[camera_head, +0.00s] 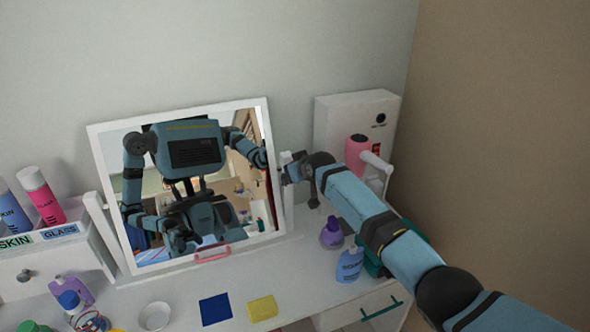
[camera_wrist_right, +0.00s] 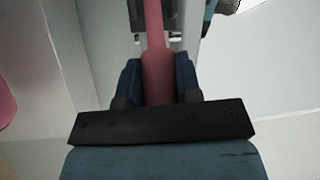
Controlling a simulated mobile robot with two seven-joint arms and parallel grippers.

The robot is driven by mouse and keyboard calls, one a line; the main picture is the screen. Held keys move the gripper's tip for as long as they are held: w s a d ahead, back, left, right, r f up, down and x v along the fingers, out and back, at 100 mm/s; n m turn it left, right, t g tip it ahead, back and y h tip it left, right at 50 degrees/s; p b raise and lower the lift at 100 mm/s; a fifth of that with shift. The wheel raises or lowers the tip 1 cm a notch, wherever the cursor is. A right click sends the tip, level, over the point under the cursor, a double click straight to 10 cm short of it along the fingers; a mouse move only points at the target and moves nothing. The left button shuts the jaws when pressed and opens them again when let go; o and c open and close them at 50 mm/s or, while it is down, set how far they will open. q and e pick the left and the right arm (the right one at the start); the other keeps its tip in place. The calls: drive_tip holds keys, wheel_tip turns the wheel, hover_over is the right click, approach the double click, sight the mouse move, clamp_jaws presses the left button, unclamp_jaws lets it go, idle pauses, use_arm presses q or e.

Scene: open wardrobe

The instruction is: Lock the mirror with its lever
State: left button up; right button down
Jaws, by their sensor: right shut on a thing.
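The mirror (camera_head: 215,190) stands in a white frame on the white vanity, between two white side posts. It is tilted a little and reflects my body. My right gripper (camera_head: 290,172) is at the right post (camera_head: 288,206), beside the mirror's right edge. In the right wrist view, the right gripper (camera_wrist_right: 156,72) is shut on a pinkish-red lever (camera_wrist_right: 154,30), which runs between its two fingers. The lever is hidden behind the gripper in the head view. A pink handle (camera_head: 212,255) is at the mirror's bottom edge. My left gripper shows in neither view directly.
A pink hair dryer (camera_head: 360,150) hangs on a white box at the right. A purple bottle (camera_head: 331,232) and a blue bottle (camera_head: 350,262) stand under my right arm. A bowl (camera_head: 155,316), blue cloth (camera_head: 215,309) and yellow sponge (camera_head: 262,308) lie in front. Spray cans (camera_head: 42,195) stand left.

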drive_tip(key=c, duration=0.8)
unclamp_jaws()
drive_tip(key=shift+s+d+r, duration=0.3)
drive_tip(key=shift+s+r, duration=0.05)
drive_tip(key=shift+s, duration=0.15)
drive_tip(key=v, duration=1.2)
drive_tip(key=shift+s+b, duration=0.15)
drive_tip(key=shift+b, duration=0.2)
